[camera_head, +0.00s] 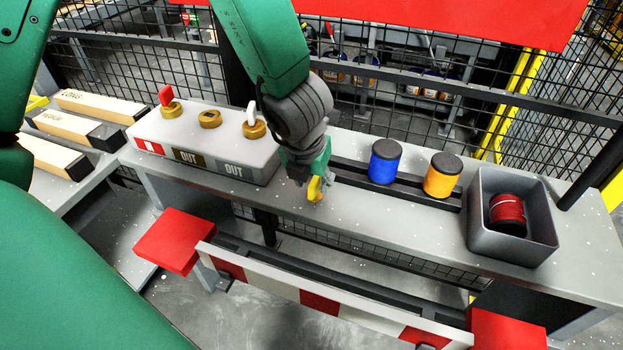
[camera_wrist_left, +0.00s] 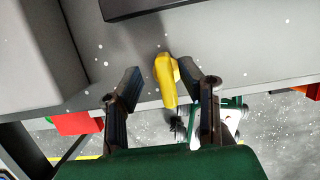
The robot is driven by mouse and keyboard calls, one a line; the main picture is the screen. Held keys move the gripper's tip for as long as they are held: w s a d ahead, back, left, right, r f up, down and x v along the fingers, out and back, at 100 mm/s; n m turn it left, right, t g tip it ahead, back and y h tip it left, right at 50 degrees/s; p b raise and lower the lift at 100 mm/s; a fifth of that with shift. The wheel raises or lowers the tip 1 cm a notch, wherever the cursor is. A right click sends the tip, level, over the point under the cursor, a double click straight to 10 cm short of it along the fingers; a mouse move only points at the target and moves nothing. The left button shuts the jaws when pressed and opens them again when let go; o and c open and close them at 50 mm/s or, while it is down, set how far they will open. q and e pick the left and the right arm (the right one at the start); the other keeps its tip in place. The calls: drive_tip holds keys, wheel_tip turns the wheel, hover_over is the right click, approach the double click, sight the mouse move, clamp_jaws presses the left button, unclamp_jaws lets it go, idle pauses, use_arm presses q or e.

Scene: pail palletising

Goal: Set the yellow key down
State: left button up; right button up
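The yellow key (camera_head: 315,189) is at the front part of the grey bench, below my left gripper (camera_head: 308,178). In the left wrist view, the yellow key (camera_wrist_left: 166,78) lies between the two dark fingers of my left gripper (camera_wrist_left: 160,75). The fingers stand wide apart, with a clear gap on the key's left and a smaller one on its right. The key's lower end overlaps the bench's front edge in that view. I cannot tell whether the key touches the bench. My right gripper is not in view.
A grey lock box (camera_head: 205,150) has a red key (camera_head: 166,95), an empty middle brass lock (camera_head: 210,119) and a white key (camera_head: 252,112). Blue (camera_head: 385,162) and orange (camera_head: 442,176) cylinders stand right of my gripper. A grey bin (camera_head: 480,236) holds a red spool (camera_head: 507,212).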

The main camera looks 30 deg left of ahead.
use_arm(q)
drive_tip(key=a+p+v, duration=0.1)
drive_tip(key=p+v, duration=0.4)
drive_tip(key=v, duration=0.6)
drive_tip(key=s+a+f+m+g+y, duration=0.15)
drive_tip(key=s+f+m, duration=0.25)
drive_tip(key=f+m, duration=0.45)
drive_tip(key=s+a+f+m+t+y, duration=0.1)
drive_tip(key=s+a+f+m, duration=0.15)
drive_tip(key=f+m, duration=0.65)
drive_tip(key=s+d+f+m+g+h, duration=0.1)
drive_tip(key=s+f+m, duration=0.2)
drive_tip(key=s+m, duration=0.3)
drive_tip(key=s+d+f+m+g+h, duration=0.1)
drive_tip(key=s+f+m, duration=0.3)
drive_tip(key=m, duration=1.2)
drive_tip(key=s+d+h, duration=0.1)
drive_tip(key=s, duration=0.2)
drive_tip(key=shift+d, duration=0.1)
